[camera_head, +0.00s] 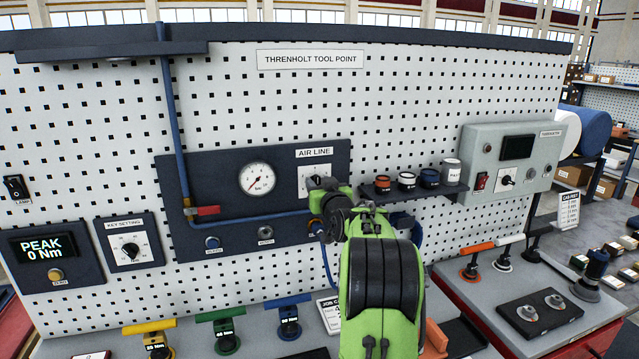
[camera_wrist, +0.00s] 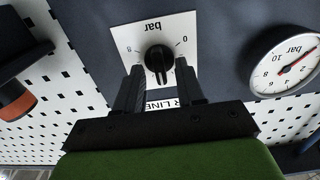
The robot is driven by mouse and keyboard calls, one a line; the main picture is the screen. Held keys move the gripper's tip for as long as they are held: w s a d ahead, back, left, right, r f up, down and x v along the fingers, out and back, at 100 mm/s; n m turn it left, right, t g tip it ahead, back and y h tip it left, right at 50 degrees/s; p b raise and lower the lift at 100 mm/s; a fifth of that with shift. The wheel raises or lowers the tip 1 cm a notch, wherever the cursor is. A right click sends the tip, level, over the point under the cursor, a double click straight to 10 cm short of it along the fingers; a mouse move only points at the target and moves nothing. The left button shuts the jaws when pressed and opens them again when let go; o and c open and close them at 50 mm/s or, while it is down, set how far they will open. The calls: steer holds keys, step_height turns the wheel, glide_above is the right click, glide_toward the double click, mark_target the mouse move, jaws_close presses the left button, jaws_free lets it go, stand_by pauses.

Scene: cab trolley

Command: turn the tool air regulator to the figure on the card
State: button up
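The air regulator is a black knob (camera_wrist: 158,60) on a white dial plate (camera_wrist: 126,38) marked bar, with 0 and 8, upside down in the wrist view. In the head view the plate (camera_head: 306,178) shows under the AIR LINE label, partly behind my arm. My gripper (camera_wrist: 159,72) is open. Its fingers stand either side of the knob, with visible gaps. The pressure gauge (camera_head: 257,178) is left of the dial; its red needle (camera_wrist: 301,60) seems near the low end. The job card (camera_head: 328,312) is partly hidden by my arm, and its figure is unreadable.
A blue pipe with a red-handled valve (camera_head: 207,210) runs left of the dial. Several coloured tools, including a green one (camera_head: 227,335), stand on the bench below.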

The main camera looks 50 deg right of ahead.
jaws_close()
steer(key=shift+m, duration=0.3)
steer(key=m+b, duration=0.1)
steer(key=m, duration=0.4)
steer(key=m+b, duration=0.1)
steer(key=m, duration=0.5)
steer(key=shift+s+d+f, duration=0.15)
steer(key=shift+d, duration=0.05)
stand_by(0.5)
jaws_free()
